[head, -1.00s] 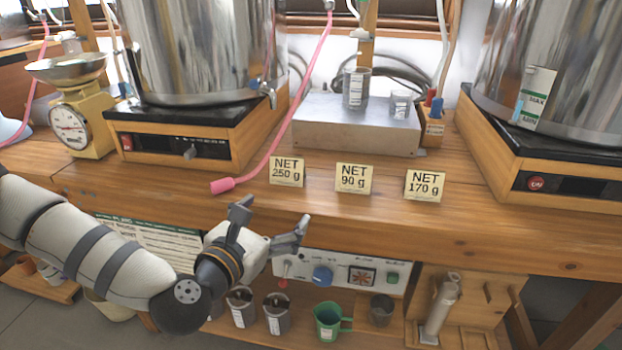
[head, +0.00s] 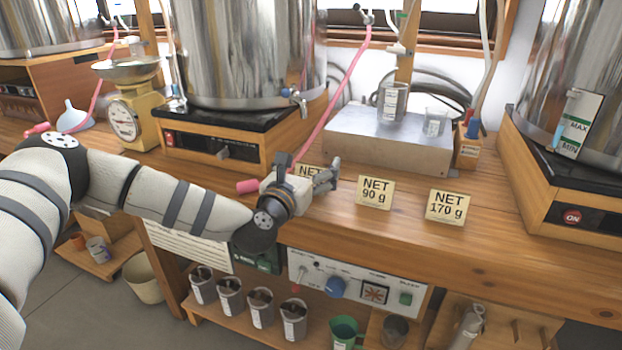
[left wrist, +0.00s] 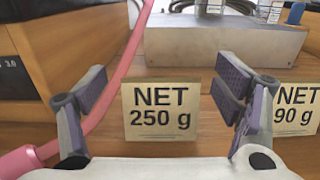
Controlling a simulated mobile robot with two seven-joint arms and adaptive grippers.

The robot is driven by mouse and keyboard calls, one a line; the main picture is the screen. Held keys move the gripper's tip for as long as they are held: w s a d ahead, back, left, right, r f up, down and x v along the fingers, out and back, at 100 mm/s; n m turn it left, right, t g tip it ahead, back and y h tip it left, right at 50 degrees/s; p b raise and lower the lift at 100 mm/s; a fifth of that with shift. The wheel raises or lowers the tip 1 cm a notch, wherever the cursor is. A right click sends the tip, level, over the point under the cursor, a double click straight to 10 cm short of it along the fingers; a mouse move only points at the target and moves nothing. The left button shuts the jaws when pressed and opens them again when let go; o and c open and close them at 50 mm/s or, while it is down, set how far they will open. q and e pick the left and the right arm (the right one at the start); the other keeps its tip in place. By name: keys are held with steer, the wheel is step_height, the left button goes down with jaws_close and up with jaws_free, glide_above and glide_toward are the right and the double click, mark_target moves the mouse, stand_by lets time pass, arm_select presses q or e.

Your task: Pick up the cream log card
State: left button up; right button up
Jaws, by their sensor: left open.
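Three cream cards with black print stand along the bench's front: NET 250 g (left wrist: 159,112), NET 90 g (head: 375,192) and NET 170 g (head: 447,208). None is readable as a log card. My left gripper (head: 308,166) is open at the NET 250 g card, which it partly hides in the head view. In the left wrist view that card stands between the spread fingers, a little beyond them, apparently untouched. The NET 90 g card (left wrist: 297,110) is just right of the right finger. A pale printed sheet (head: 188,246) hangs below the bench edge, partly behind my arm. My right gripper is not in view.
A pink hose (head: 330,120) runs down beside the NET 250 g card and passes the left finger. A metal box (head: 385,140) with cups stands behind the cards. Steel vessels flank it. The yellow scale (head: 130,118) stands left. Bare wood lies right of the cards.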

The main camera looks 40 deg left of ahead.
arm_select(q)
steer(key=shift+w+a+f, duration=0.1)
steer(key=shift+w, duration=0.45)
steer(key=c, duration=0.9)
